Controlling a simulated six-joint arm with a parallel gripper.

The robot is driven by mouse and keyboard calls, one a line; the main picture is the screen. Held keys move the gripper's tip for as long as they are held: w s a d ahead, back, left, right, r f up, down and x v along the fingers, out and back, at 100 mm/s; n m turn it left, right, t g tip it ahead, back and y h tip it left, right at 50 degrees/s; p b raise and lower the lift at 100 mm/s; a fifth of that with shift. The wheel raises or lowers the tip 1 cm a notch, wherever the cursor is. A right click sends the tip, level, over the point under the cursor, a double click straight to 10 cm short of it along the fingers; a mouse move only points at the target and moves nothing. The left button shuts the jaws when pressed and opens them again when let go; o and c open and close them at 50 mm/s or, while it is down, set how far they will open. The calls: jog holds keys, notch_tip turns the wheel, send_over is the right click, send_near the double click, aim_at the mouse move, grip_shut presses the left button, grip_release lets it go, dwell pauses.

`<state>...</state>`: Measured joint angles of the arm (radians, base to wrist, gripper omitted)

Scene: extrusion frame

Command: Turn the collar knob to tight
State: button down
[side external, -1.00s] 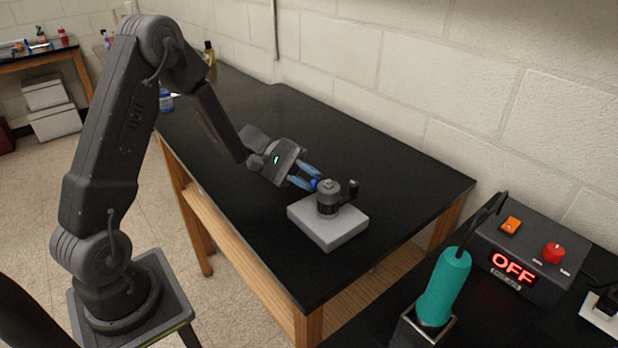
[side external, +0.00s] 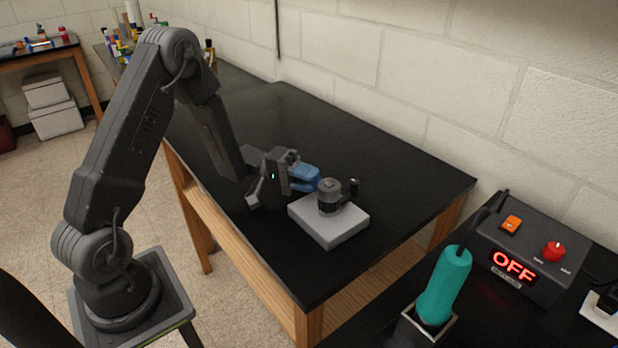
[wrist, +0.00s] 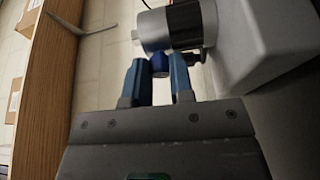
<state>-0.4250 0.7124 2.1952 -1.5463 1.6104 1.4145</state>
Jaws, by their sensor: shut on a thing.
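A grey and black cylindrical collar (side external: 329,198) stands on a light grey square base (side external: 328,230) on the black bench. In the wrist view the collar (wrist: 180,25) lies sideways at the top, with its base (wrist: 270,40) to the right. A small blue knob (wrist: 159,64) sticks out of the collar's side. My gripper (side external: 316,181) reaches it from the left, and its blue fingers (wrist: 158,72) are shut on the knob from both sides. In the side view the fingers mostly hide the knob. No tightness mark is readable.
A small dark side lever (side external: 350,188) sticks out on the collar's right. The bench top (side external: 400,175) around the base is clear. At the lower right are a teal-handled tool (side external: 445,285) in a holder and a control box (side external: 530,262) reading OFF.

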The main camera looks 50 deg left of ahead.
jog(key=shift+f+m+h, duration=0.1)
jog(key=shift+m+h, duration=0.2)
jog(key=shift+m, duration=0.5)
jog(key=c, duration=1)
grip_release()
jog(key=v, duration=1.3)
jog(key=shift+s+a, duration=0.1)
jog(key=shift+a, duration=0.25)
